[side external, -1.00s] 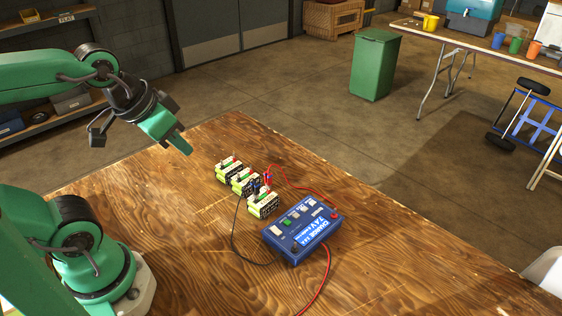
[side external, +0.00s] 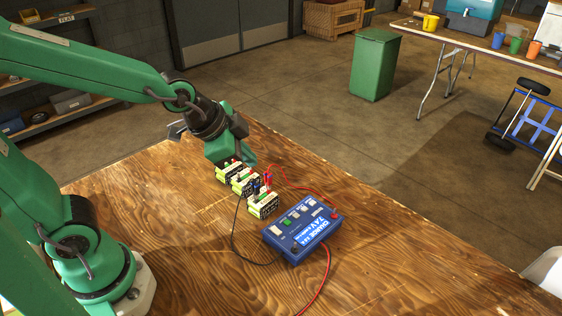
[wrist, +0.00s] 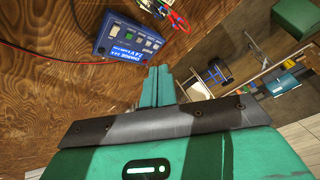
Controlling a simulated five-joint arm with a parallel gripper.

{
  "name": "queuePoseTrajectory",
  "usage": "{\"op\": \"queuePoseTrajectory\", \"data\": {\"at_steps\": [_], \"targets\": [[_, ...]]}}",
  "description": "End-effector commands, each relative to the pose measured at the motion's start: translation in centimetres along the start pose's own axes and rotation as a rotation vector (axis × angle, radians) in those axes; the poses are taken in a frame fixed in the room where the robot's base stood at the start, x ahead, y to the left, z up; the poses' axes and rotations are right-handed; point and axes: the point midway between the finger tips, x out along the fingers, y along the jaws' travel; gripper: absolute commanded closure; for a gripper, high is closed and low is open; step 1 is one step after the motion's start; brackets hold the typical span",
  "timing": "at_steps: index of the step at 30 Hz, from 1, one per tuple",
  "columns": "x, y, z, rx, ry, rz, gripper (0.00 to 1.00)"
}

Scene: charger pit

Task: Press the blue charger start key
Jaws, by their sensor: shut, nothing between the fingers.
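The blue charger (side external: 302,237) lies on the wooden table, with a row of small keys on its top face and red and black leads. It also shows in the wrist view (wrist: 122,50), upper left of my fingers. A green key (side external: 287,223) is visible among paler keys; I cannot tell which key is the blue start key. My gripper (side external: 245,160) is shut and empty, above the far end of the battery row and apart from the charger. In the wrist view its closed green fingers (wrist: 161,72) point towards the charger's right side.
Several battery packs (side external: 262,206) stand in a row left of the charger, with red and black leads clipped near them. A red cable (side external: 318,283) runs to the table's front. The table (side external: 180,230) is bare at the left. A green bin (side external: 375,65) stands on the floor behind.

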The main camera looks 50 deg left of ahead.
Motion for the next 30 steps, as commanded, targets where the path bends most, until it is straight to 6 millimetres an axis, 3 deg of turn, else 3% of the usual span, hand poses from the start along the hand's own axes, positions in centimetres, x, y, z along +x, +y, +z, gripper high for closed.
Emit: {"op": "queuePoseTrajectory", "data": {"at_steps": [9, 15, 30], "targets": [[5.0, 2.1, -2.6, 0.287, 0.056, 0.018, 1.0], [7.0, 3.1, -3.6, 0.409, 0.085, 0.019, 1.0], [7.8, 3.6, -4.0, 0.46, 0.098, 0.017, 1.0]]}}
